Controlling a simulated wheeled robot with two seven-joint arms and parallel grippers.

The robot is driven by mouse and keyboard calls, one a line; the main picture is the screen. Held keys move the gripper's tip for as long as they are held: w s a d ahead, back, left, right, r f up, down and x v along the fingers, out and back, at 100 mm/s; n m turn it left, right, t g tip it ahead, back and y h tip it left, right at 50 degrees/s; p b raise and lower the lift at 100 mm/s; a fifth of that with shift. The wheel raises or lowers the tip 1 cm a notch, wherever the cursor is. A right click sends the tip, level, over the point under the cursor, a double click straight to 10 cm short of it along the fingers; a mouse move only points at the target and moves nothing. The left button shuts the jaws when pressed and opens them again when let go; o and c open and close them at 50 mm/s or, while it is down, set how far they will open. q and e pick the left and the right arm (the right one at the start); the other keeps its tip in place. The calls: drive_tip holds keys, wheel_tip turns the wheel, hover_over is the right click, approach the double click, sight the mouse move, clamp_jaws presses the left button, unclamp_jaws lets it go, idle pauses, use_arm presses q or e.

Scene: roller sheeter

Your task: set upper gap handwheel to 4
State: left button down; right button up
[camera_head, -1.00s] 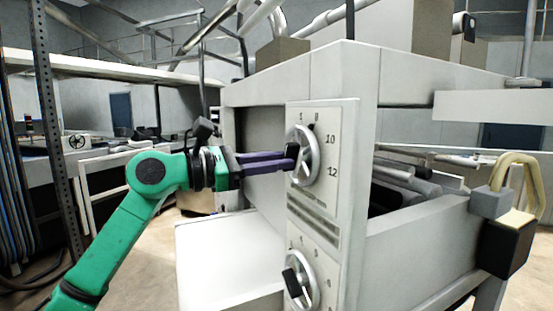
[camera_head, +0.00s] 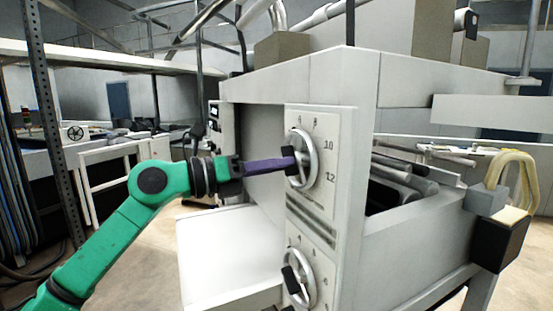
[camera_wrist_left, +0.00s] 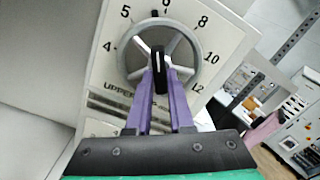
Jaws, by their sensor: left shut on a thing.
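The upper gap handwheel (camera_head: 310,151) is a silver spoked wheel on the white front panel of the machine. In the left wrist view the handwheel (camera_wrist_left: 188,46) is ringed by numbers from 4 at the left to 12 at the lower right. A small dark mark at the rim's top lies between 5 and 6, close to 6. My left gripper (camera_head: 290,161) has purple fingers shut on the wheel's black grip (camera_wrist_left: 160,72). The fingers hide part of the hub and the lower rim. My right gripper is not in view.
A second handwheel (camera_head: 300,282) with a black grip sits lower on the same panel. A white shelf (camera_head: 225,262) juts out left of the panel. Rollers (camera_head: 400,182) lie to the right. A rack post (camera_head: 48,120) stands at the left.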

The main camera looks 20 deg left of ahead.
use_arm(q)
drive_tip(key=shift+s+d+r+n+p, duration=0.1)
drive_tip(key=shift+r+n+p, duration=0.05)
drive_tip(key=shift+n+p, duration=2.85)
drive_tip(key=shift+r+n+p, duration=0.1)
drive_tip(key=shift+n+p, duration=1.95)
drive_tip(key=shift+n, duration=1.85)
drive_tip(key=c, duration=0.8)
unclamp_jaws()
